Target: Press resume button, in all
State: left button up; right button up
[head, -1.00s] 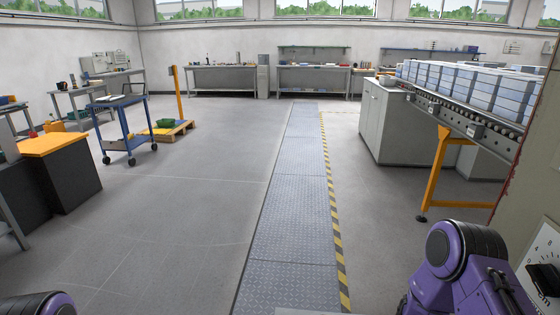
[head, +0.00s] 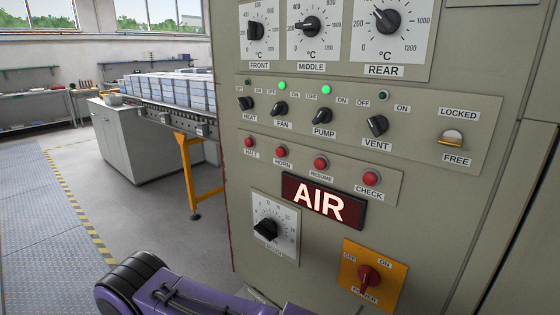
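The control panel (head: 350,140) of the furnace fills the right half of the head view. A row of red buttons sits at mid height: HALT (head: 249,142), HORN (head: 281,152), RESUME (head: 321,162) and CHECK (head: 370,178). The RESUME button is third from the left, above the lit AIR sign (head: 323,201). Nothing covers or touches it. A purple link of my arm shows along the bottom, below and left of the panel. Neither gripper is in view.
Above the buttons are HEAT, FAN, PUMP and VENT switches; green lamps (head: 282,85) glow by FAN and PUMP. A dial (head: 266,230) and a red POWER switch (head: 368,277) are below. A conveyor with pale blocks (head: 165,92) stands left; the floor is clear further left.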

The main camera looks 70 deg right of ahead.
aim_at(320, 163)
jog(key=u, duration=1.1)
jog(key=i, duration=0.35)
jog(key=z, duration=3.85)
